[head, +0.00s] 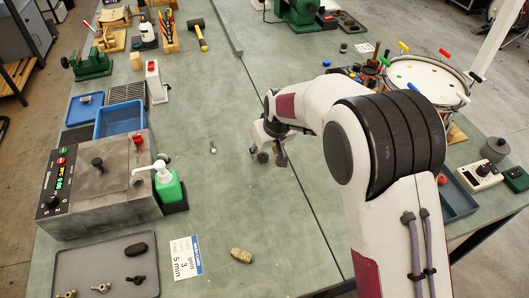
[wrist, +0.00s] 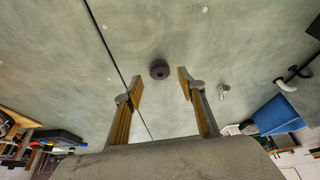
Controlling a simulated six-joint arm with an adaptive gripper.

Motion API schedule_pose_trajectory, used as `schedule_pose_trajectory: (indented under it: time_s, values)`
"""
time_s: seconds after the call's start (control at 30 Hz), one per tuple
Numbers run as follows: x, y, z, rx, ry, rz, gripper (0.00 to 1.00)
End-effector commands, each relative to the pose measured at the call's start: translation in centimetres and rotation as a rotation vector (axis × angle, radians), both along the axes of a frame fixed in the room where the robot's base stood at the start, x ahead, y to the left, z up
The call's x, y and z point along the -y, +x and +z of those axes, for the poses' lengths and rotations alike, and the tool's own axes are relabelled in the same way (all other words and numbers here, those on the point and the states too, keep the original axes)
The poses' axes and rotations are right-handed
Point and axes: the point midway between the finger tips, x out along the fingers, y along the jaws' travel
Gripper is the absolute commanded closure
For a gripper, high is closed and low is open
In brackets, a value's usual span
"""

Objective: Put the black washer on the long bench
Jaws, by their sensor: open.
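The black washer (wrist: 159,69) is a dark round piece with a small hole, lying on the grey-green bench top in the wrist view. My gripper (wrist: 160,88) is open and empty, with one finger on each side of the picture. The washer shows just beyond the fingertips, roughly centred between them; the exact height of my gripper above it is hard to tell. In the head view my gripper (head: 272,155) is low over the middle of the long bench (head: 230,215). There I cannot clearly tell the washer from the gripper's dark parts.
A small metal piece (head: 212,149) lies left of my gripper. A grey control box (head: 95,190), green bottle (head: 170,188) and blue bin (head: 120,119) stand at left. A card (head: 186,257) and brown stone-like piece (head: 241,255) lie in front. A drum (head: 425,78) stands at right.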

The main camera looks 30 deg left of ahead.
Motion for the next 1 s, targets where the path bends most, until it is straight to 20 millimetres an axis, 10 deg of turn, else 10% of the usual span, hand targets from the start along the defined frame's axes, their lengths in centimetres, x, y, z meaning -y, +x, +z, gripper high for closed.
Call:
schedule_pose_trajectory:
  time_s: [1.0]
  values:
    - [3.0,-2.4,9.1,-0.001,-0.001,0.000,0.60]
